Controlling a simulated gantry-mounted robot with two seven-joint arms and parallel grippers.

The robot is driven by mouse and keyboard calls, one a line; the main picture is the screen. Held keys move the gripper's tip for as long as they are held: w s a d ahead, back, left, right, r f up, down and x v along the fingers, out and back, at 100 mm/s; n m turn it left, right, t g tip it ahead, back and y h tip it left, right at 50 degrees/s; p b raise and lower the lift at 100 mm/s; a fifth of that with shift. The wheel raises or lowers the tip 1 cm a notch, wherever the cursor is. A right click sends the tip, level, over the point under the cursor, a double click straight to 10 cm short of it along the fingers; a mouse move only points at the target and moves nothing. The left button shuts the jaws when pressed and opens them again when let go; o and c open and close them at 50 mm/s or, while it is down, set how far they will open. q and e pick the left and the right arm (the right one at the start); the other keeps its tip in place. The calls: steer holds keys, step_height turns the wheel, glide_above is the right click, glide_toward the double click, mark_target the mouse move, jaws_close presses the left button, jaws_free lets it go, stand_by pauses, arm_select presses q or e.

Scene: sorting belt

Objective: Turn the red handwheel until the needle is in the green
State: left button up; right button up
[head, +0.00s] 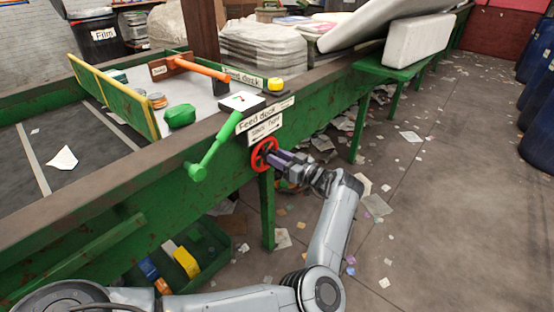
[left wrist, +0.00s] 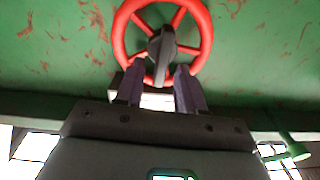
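The red handwheel (head: 264,154) is on the side of the green belt frame and also shows in the left wrist view (left wrist: 206,32). A dark grip bar (left wrist: 161,48) crosses its hub. My left gripper (head: 272,156) is at the wheel from the right. In the left wrist view its two purple fingers (left wrist: 158,72) are apart, either side of the bar's lower end, with visible gaps. The gauge (head: 242,101) is a dark box with a white face on the deck above; its needle is too small to read. My right gripper is not in view.
A green lever (head: 210,156) sticks out left of the wheel. "Feed deck" signs (head: 265,117) sit above it. A green crate (head: 191,258) with coloured items is under the belt. The floor at right is open, with scattered paper.

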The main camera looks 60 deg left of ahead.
arm_select(q)
steer(key=shift+s+a, duration=0.15)
steer(key=shift+a, duration=0.3)
jaws_close()
steer(key=shift+n, duration=0.4)
steer(key=shift+s+d+f+n+b, duration=0.15)
steer(key=shift+n+b, duration=0.25)
steer(key=shift+n, duration=0.75)
steer(key=shift+s+a+r+n+b, duration=0.1)
steer(key=shift+s+n+b, duration=0.2)
steer(key=shift+n, duration=0.9)
steer(key=shift+s+d+f+n+b, duration=0.1)
steer(key=shift+n+b, duration=0.35)
steer(key=shift+n, duration=0.7)
